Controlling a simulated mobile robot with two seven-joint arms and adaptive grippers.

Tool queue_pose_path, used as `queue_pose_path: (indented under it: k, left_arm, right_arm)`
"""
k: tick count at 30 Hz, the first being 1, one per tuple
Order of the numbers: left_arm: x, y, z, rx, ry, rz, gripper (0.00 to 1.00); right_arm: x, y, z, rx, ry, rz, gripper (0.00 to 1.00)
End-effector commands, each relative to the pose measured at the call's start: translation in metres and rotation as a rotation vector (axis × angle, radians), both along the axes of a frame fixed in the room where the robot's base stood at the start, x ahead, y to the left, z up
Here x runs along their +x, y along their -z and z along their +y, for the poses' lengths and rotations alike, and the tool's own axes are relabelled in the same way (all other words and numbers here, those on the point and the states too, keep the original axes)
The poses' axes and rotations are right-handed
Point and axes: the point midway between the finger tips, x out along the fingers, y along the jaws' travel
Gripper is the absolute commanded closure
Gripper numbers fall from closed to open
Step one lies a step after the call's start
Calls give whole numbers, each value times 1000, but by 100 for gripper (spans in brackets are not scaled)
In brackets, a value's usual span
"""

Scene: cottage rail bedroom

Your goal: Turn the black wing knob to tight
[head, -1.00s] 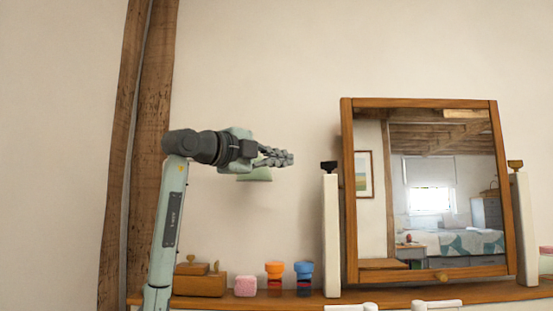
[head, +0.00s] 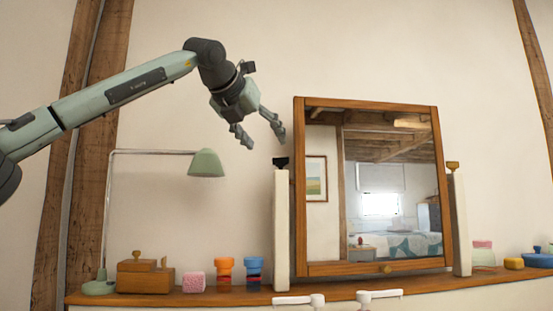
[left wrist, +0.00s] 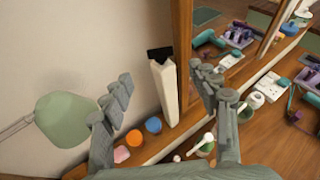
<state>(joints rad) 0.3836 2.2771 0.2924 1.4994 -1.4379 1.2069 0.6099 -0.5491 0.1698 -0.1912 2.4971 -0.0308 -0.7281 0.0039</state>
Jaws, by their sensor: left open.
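The black wing knob (head: 281,163) sits on top of the white left post (head: 281,232) of the tilting mirror (head: 299,190). In the left wrist view the knob (left wrist: 160,53) shows above and between my fingers, dark on its white post (left wrist: 164,92). My left gripper (head: 264,140) is open and empty, tipped downward, above and slightly left of the knob. In the left wrist view the fingers of this gripper (left wrist: 160,73) are spread apart, with no contact on the knob visible. My right gripper is in neither view.
A brass-coloured knob (head: 453,165) tops the right post. A green lamp (head: 206,163) stands left of the mirror. A wooden box (head: 144,279), a pink block (head: 194,282) and orange (head: 225,266) and blue (head: 254,266) lidded jars line the dresser top (head: 350,287).

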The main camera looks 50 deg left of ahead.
Motion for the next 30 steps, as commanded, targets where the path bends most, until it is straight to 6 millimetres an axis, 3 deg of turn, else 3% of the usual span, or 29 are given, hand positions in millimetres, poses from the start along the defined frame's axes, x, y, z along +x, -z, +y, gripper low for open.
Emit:
queue_pose_path:
  k: [7,18,30]
  left_arm:
    - [15,2,4,52,7,35,40]
    - [58,21,29,51,5,32,40]
    - [66,25,33,50,6,29,40]
  right_arm:
    - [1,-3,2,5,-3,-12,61]
    - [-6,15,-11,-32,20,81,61]
    - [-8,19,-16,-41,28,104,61]
